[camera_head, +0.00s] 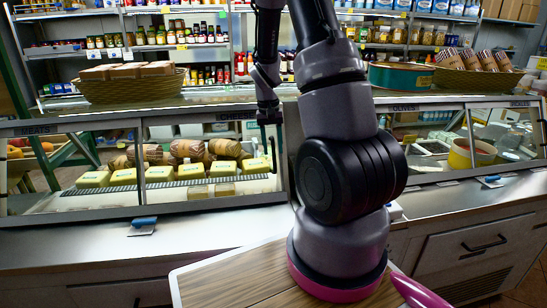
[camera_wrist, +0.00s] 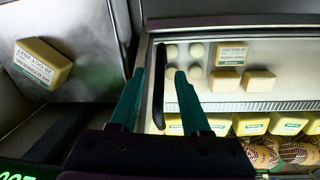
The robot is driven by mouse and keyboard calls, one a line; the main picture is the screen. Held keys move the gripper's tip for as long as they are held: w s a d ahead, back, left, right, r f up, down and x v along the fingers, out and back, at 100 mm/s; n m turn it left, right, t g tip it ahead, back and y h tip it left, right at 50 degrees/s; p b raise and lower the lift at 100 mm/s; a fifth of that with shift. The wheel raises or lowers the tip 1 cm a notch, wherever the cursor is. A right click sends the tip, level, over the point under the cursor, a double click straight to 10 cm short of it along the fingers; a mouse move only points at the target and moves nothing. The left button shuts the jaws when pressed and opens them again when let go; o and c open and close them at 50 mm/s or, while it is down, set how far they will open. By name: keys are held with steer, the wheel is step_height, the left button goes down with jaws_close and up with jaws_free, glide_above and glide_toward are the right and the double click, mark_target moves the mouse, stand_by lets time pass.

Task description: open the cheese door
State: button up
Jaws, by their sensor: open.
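The cheese case, with a glass front in a grey frame, is at centre left in the head view under a CHEESE label (camera_head: 237,115). Its cheese door (camera_head: 215,160) appears shut. A dark upright bar, seemingly the door handle (camera_wrist: 159,85), shows in the wrist view at the left edge of the case opening. My gripper (camera_head: 270,140) is at the right end of the door; in the wrist view (camera_wrist: 156,80) its two teal fingers are apart, one on each side of the bar. Whether they touch it cannot be told. Yellow cheese blocks (camera_wrist: 248,81) lie behind the glass.
A loose yellow block (camera_wrist: 42,62) lies on a grey surface left of the gripper. A wicker basket (camera_head: 128,88) and a green round tin (camera_head: 400,77) stand on top of the cases. A wooden board (camera_head: 235,280) is at the front.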

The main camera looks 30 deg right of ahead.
mark_target(274, 152)
steer(key=shift+s+d+f, duration=0.1)
steer(key=shift+d+f, duration=0.1)
steer(key=shift+f, duration=1.8)
jaws_close()
